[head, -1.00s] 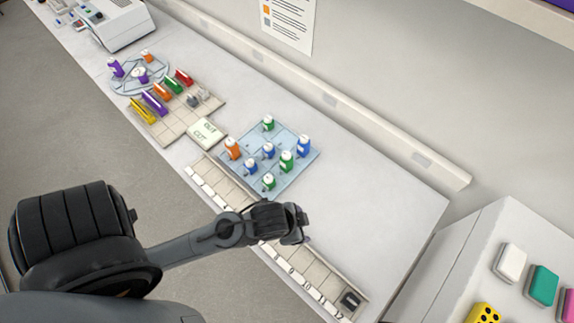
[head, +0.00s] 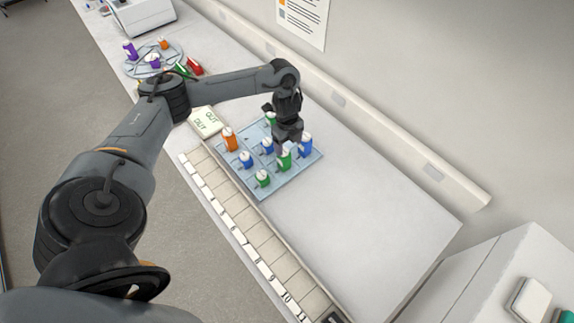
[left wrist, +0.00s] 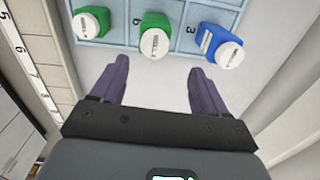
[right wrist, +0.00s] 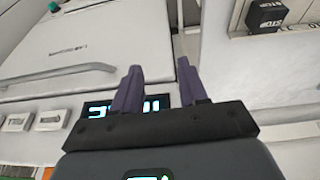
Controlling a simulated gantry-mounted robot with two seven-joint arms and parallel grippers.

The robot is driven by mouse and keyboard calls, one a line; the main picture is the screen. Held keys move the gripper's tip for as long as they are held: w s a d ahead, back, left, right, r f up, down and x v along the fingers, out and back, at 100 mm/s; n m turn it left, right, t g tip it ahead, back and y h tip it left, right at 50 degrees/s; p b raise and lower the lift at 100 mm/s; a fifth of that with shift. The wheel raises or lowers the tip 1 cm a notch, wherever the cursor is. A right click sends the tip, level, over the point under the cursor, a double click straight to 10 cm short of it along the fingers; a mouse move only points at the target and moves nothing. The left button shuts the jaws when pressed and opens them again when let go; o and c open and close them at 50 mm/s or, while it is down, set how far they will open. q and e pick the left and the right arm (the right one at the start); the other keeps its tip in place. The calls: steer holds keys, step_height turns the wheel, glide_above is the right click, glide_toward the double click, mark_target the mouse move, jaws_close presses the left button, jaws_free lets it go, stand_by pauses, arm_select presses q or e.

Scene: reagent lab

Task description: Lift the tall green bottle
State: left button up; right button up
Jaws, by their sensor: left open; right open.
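The tall green bottle (head: 284,160) stands with its white cap up on the light blue tray (head: 262,193), near the tray's right edge. In the left wrist view the green bottle (left wrist: 155,38) lies just beyond the fingertips, roughly centred between them. My left gripper (head: 284,146) is open and empty above the tray, pointing down near the bottle and apart from it. It also shows open in the left wrist view (left wrist: 159,68). My right gripper (right wrist: 158,67) is open and empty in the right wrist view; it does not show in the head view.
A short green bottle (head: 262,179) and a blue bottle (head: 305,146) flank the tall green one. An orange bottle (head: 229,139) and other bottles share the tray. A numbered rack (head: 240,220) runs along the front. The bench (head: 370,215) at right is clear.

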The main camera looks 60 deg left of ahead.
mark_target(284, 151)
arm_select(q)
steer(key=shift+s+a+f+b, duration=0.2)
steer(key=shift+a+b, duration=0.05)
steer(key=shift+a, duration=0.2)
steer(key=shift+s+a+f+b, duration=0.15)
steer(key=shift+s+a+b, duration=0.1)
steer(key=shift+a, duration=0.2)
step_height(284, 151, down, 3)
steer(key=shift+f+b, duration=0.15)
steer(key=shift+b, duration=0.6)
steer(key=shift+d+f+b, duration=0.1)
steer(key=shift+f+b, duration=0.4)
steer(key=shift+f, duration=0.75)
steer(key=shift+d+f, duration=0.1)
steer(key=shift+f, duration=1.65)
steer(key=shift+c, duration=0.4)
steer(key=c, duration=1)
